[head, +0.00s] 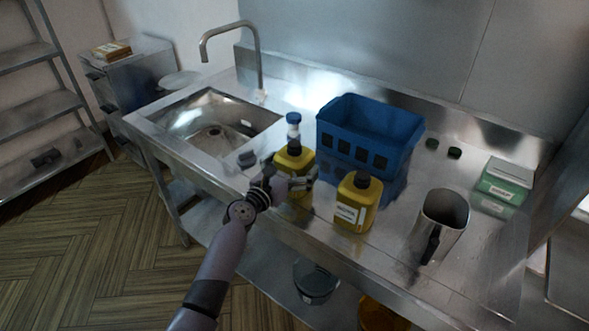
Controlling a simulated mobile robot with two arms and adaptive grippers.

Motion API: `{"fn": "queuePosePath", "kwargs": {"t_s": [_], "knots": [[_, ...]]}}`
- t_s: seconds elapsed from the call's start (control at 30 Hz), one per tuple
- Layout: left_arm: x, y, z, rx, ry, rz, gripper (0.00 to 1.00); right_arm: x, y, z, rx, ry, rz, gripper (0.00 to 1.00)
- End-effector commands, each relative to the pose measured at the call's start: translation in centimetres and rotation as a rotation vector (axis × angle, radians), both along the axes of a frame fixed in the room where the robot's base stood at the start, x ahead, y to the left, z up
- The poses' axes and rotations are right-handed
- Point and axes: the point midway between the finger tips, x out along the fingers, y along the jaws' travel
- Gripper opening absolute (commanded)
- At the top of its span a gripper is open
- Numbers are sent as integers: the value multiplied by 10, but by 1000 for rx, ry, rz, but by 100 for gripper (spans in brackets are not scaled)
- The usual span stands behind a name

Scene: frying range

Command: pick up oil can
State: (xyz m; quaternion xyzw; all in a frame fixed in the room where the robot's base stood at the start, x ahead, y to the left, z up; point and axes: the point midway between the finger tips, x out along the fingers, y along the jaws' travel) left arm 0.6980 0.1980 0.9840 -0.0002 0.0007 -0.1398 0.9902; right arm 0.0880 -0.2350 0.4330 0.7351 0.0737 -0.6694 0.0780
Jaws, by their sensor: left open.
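Two yellow cans with dark caps stand upright on the steel counter (400,245). The left yellow can (294,160) is behind my left gripper (308,180), which hides part of its lower body. The right yellow can (357,203) has a white label and stands apart, to the right of the gripper. My left gripper is open, at the left can's front; whether it touches the can I cannot tell. My right gripper is not in view.
A blue crate (368,136) stands behind the cans, beside a blue-capped bottle (293,127). A metal jug (441,222) and green-and-white boxes (504,180) are at right. A sink (213,124) with a tall faucet (259,62) is at left. Counter between right can and jug is clear.

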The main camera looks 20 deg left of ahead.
Motion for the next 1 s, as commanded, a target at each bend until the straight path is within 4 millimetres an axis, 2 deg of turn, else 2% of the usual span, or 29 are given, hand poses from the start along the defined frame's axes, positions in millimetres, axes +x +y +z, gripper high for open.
{"fn": "queuePosePath", "kwargs": {"t_s": [0.3,1.0], "knots": [[5,-1,0,0,0,1,99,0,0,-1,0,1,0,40],[4,-1,0,0,-1,1,52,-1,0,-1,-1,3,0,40]]}}
